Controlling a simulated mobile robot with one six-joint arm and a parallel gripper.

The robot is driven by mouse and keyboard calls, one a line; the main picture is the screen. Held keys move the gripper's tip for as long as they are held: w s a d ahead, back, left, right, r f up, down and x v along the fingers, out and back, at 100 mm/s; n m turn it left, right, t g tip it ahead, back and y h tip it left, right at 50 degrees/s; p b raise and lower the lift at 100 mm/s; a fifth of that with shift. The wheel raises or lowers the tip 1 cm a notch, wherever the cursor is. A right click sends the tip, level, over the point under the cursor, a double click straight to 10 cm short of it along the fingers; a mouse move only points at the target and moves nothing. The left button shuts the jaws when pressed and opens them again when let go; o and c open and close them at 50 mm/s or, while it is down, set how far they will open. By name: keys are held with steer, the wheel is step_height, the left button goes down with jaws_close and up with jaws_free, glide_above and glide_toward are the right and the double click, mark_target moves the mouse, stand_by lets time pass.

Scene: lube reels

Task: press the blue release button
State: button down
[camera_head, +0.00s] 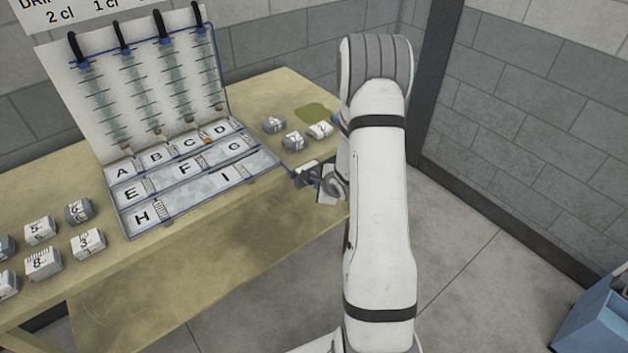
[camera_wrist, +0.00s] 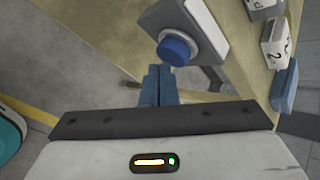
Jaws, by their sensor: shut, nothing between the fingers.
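The blue release button (camera_wrist: 177,50) is a round blue cap on a pale grey box (camera_wrist: 205,22) at the table's edge, in the upper middle of the wrist view. My gripper (camera_wrist: 160,71) has its two blue fingers together, with nothing between them. The fingertips point at the button's near side, slightly left of its middle; I cannot tell whether they touch it. In the head view my arm stands right of the table and its wrist is by the table's right edge. I cannot make out the button there.
The wooden table (camera_head: 258,215) bears a lettered tray (camera_head: 185,214) with a raised chart panel (camera_head: 95,100). Several numbered blocks lie at its left, and 3 more, including one block (camera_head: 274,124), near a greenish spill (camera_head: 313,113). A blue object (camera_head: 597,318) stands on the floor at right.

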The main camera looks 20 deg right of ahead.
steer(key=shift+w+a, duration=0.1)
steer(key=shift+w, duration=0.35)
stand_by(0.6)
stand_by(0.4)
steer(key=shift+s+d+p, duration=0.2)
steer(key=shift+s+p, duration=0.2)
steer(key=shift+s, duration=0.5)
steer(key=s, duration=0.2)
steer(key=s+d, duration=0.1)
steer(key=s, duration=0.1)
steer(key=shift+s+d, duration=0.15)
steer(key=shift+s, duration=0.25)
stand_by(1.2)
